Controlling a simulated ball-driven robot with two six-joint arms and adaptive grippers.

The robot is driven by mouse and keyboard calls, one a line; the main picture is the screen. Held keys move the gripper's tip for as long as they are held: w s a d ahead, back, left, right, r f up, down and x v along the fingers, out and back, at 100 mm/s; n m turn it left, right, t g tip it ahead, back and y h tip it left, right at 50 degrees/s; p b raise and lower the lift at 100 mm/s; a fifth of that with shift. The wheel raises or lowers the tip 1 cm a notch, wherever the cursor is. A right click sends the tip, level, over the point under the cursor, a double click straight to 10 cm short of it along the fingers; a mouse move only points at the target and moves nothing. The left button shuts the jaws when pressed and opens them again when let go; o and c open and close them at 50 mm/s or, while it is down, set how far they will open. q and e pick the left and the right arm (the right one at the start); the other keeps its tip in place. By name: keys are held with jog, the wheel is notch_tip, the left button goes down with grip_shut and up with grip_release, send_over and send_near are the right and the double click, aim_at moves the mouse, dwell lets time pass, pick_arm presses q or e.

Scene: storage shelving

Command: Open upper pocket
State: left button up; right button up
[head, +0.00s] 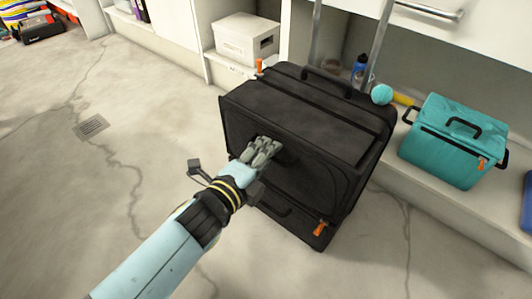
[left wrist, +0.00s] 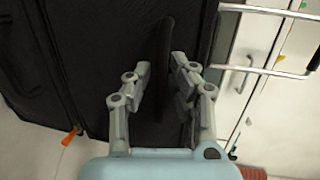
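A black suitcase (head: 300,112) stands on the floor against the shelving in the head view, with a top handle and a panelled front. One orange zipper tag (head: 322,228) hangs at its lower right corner, and another orange tag (head: 259,66) shows at its upper left edge. My left gripper (head: 266,148) is at the suitcase's front face. In the left wrist view its fingers (left wrist: 162,68) are apart, with a dark handle-like strip (left wrist: 165,42) between them; firm contact cannot be told. An orange tag (left wrist: 70,136) hangs at left there. My right gripper is not in view.
A teal cooler bag (head: 455,140) sits on the low ledge at right, beside a teal ball (head: 382,94) and a blue bottle (head: 360,66). A white box (head: 245,38) stands on the shelf behind.

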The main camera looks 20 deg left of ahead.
pick_arm(q)
jog(key=shift+c, duration=0.3)
grip_shut()
jog(key=shift+s, duration=0.1)
